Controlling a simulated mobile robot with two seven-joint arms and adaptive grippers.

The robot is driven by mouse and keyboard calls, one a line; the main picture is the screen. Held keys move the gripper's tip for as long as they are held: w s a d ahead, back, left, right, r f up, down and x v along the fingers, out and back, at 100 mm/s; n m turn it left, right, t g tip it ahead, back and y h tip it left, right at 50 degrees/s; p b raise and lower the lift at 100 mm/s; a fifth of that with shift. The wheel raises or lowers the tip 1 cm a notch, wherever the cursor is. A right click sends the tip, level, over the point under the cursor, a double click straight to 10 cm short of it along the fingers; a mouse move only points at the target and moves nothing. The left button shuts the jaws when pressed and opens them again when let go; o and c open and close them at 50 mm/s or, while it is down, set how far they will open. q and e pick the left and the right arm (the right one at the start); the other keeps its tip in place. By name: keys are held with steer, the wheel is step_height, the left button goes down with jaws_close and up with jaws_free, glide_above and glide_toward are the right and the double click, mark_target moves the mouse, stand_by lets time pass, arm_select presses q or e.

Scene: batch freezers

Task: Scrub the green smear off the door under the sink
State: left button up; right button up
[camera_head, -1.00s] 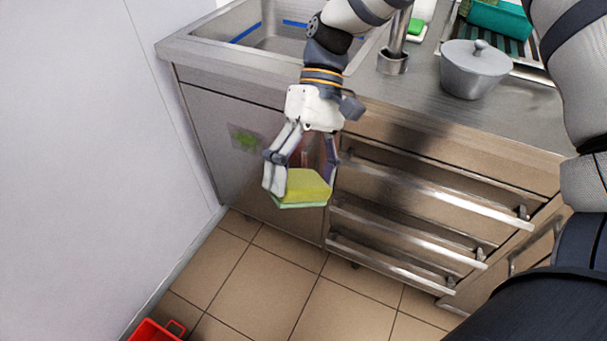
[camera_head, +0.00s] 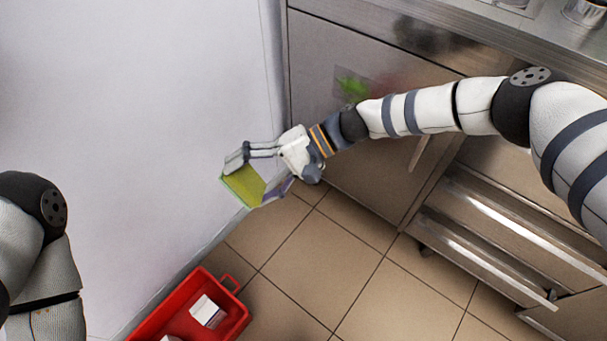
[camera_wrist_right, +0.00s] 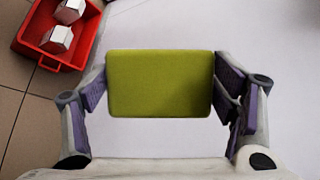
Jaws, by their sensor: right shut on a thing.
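The green smear (camera_head: 352,88) is on the steel door (camera_head: 320,65) under the sink, in the upper middle of the head view. My right gripper (camera_head: 256,178) is shut on a yellow-green sponge (camera_head: 242,186), left of and below the smear, in front of the white wall and clear of the door. In the right wrist view the sponge (camera_wrist_right: 160,84) sits between the two finger pads, its broad yellow side facing the camera. My left arm shows at the left edge of the head view, but its gripper is out of view.
A red crate (camera_head: 236,309) with white boxes (camera_head: 207,311) stands on the tiled floor at the bottom. The white wall (camera_head: 130,90) is close on the left. Drawers with bar handles (camera_head: 485,250) are at the right. The floor between is clear.

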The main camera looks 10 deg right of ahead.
mark_target(331, 78)
steer(key=w+a+m+t+h+b, duration=0.2)
steer(key=w+m+t+h+b, duration=0.3)
steer(key=w+m+t+b, duration=0.85)
arm_select(q)
steer(key=s+f+g+b, duration=0.1)
steer(key=s+f+b, duration=0.1)
steer(key=f, duration=0.6)
steer(key=s+f+g+b, duration=0.2)
steer(key=s+f, duration=0.3)
steer(key=f, duration=0.4)
steer(key=shift+f+b, duration=0.15)
steer(key=shift+b, duration=0.7)
arm_select(e)
steer(key=w+d+m+t+h, duration=0.1)
steer(key=w+d+m+h, duration=0.1)
steer(key=d+h, duration=0.4)
steer(key=w+d+m+t+h, duration=0.1)
steer(key=w+d+m+h, duration=0.2)
steer(key=d, duration=0.5)
steer(key=w+d+m+t+h, duration=0.2)
steer(key=d+m+h, duration=0.2)
steer(key=d+h, duration=0.4)
steer(key=shift+w+r+h, duration=0.25)
steer(key=shift+h, duration=0.05)
arm_select(q)
steer(key=shift+s+d, duration=0.1)
arm_select(e)
steer(key=shift+w+d, duration=0.5)
steer(key=shift+d, duration=0.2)
